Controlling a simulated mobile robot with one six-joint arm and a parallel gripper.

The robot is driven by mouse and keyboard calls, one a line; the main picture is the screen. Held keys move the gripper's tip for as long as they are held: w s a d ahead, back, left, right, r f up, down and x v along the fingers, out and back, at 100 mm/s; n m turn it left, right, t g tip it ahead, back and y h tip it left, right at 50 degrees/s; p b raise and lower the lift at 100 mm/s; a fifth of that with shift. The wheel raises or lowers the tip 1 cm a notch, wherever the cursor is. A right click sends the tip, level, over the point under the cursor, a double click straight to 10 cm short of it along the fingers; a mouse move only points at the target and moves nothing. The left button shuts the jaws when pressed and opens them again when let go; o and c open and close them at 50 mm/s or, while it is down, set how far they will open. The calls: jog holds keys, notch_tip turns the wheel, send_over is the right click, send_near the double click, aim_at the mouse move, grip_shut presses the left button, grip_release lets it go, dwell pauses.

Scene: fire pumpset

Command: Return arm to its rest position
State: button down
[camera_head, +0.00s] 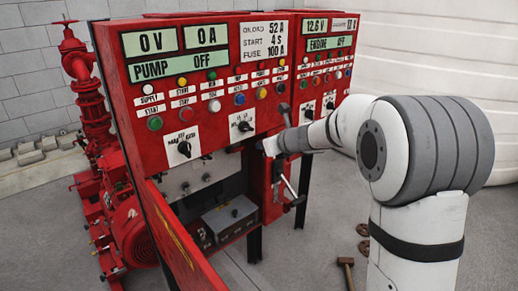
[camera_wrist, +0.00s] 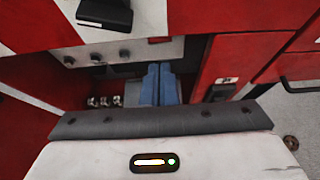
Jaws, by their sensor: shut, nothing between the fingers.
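My gripper (camera_wrist: 157,70) shows in the wrist view as two blue fingers side by side, shut with nothing between them. They point toward the lower part of the red pump cabinet (camera_head: 215,110). In the head view my white and grey arm reaches in from the right, and its wrist end (camera_head: 290,141) is in front of the cabinet, below the button rows. The fingers are not clear in that view. I cannot tell whether any part of the arm touches the cabinet.
A lever handle (camera_head: 289,188) sticks out of the cabinet just below my wrist. An open lower bay holds a grey box (camera_head: 230,216). Red pump piping (camera_head: 85,95) stands at the left. A hammer (camera_head: 346,270) is on the floor. Bare floor (camera_head: 325,215) lies right of the cabinet.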

jog(key=shift+s, duration=0.1)
jog(key=s+d+r+n+g+h+p, duration=0.1)
jog(key=s+d+r+n+g+p, duration=0.1)
jog(key=s+n, duration=0.5)
jog(key=s+d+r+n+g+h+p, duration=0.1)
jog(key=s+d+n+p, duration=0.1)
jog(key=s+n, duration=0.5)
jog(key=s+d+n+g+h+p, duration=0.1)
jog(key=s+d+n+h, duration=0.1)
jog(key=s+d+n, duration=0.2)
jog(key=s+d+f+n+g+h+p, duration=0.1)
jog(key=s+d+n, duration=0.3)
jog(key=s, duration=0.7)
jog(key=s+d+f+n+g+h+p, duration=0.1)
jog(key=s+d+n+h, duration=0.2)
jog(key=s+d+n, duration=0.2)
jog(key=s, duration=0.3)
jog(key=shift+s, duration=0.25)
